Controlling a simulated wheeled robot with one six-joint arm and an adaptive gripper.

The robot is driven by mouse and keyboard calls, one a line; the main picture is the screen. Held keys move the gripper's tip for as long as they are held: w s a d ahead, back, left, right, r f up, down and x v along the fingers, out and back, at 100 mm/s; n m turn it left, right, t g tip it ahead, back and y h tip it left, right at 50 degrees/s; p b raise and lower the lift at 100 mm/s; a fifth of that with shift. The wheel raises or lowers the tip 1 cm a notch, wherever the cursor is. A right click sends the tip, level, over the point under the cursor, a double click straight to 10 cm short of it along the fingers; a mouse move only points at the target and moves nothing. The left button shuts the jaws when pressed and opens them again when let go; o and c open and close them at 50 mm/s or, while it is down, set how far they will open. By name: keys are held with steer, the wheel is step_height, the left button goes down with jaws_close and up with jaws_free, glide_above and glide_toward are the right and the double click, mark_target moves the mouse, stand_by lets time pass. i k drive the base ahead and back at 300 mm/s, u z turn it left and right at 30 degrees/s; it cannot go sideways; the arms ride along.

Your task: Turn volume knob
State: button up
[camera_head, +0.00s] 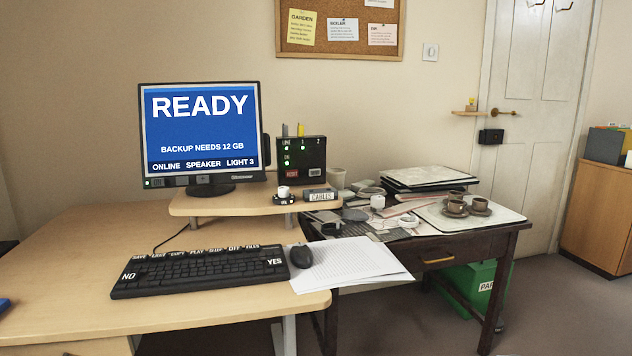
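A small pale round piece, which looks like the volume knob (283,191), sits on a low dark base (284,200) with a small light label too small to read for certain. It stands near the front right edge of the pale wooden monitor riser (220,203). A dark box with green lights (302,160) stands behind it and could also carry controls. The knob's turned position cannot be told at this size. My gripper is not in view.
The monitor (200,125) reads READY. A small box labelled CABLES (320,195) lies right of the knob. The keyboard (200,272), mouse (301,257) and papers (350,262) lie in front. A cluttered dark table (440,245) stands right.

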mark_target(283, 191)
steer(key=u, duration=0.2)
steer(key=i, duration=0.6)
steer(key=u, duration=0.5)
